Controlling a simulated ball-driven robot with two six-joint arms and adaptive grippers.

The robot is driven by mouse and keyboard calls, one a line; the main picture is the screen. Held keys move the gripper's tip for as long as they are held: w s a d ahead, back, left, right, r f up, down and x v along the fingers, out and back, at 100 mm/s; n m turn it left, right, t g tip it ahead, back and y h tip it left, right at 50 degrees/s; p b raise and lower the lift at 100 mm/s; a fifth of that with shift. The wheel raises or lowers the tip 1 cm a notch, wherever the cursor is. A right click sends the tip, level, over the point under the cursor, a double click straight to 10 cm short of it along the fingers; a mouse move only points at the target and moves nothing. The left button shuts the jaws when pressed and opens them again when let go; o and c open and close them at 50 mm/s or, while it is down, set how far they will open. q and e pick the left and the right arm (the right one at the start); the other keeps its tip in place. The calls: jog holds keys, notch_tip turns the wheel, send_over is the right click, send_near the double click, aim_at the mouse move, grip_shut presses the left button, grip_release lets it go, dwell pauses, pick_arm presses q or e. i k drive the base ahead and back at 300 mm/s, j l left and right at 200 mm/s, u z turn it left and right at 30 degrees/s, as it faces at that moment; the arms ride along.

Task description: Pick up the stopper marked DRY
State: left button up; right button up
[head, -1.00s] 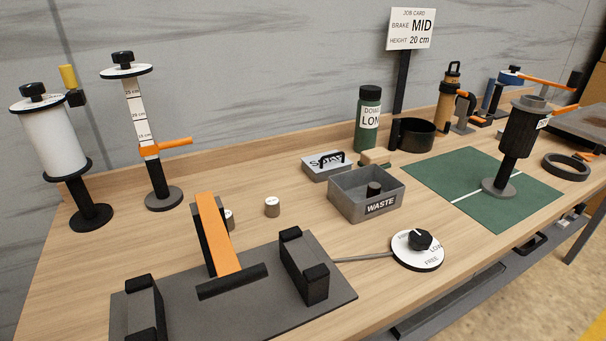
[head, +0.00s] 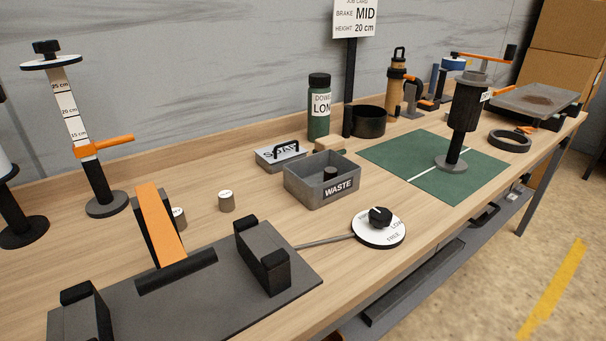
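Two small grey cylinders with white tops, like stoppers, stand on the bench. One (head: 227,202) stands in the open, and the lettering on its top is too small to read. The other (head: 179,219) stands just right of the orange lever, which partly hides it. Its label shows only in part, and I cannot tell for sure whether it reads DRY. Neither of my grippers is in view.
A grey WASTE bin (head: 293,187) with a dark cylinder in it, a SOAP box (head: 277,160) and a dial (head: 379,231) stand nearby. The grey plate with the orange lever (head: 160,226) is in front. A green mat (head: 400,150) bears a dark stand (head: 466,110).

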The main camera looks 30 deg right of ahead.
aim_at(181, 221)
jog(key=k+l+z, duration=0.1)
jog(key=l+z, duration=1.25)
jog(key=j+u, duration=0.2)
jog(key=u, duration=0.2)
jog(key=i+j+u, duration=0.15)
jog(key=u, duration=0.2)
jog(key=i+j+u, duration=0.15)
jog(key=u, duration=0.25)
jog(key=i+j+u, duration=0.15)
jog(key=u, duration=0.2)
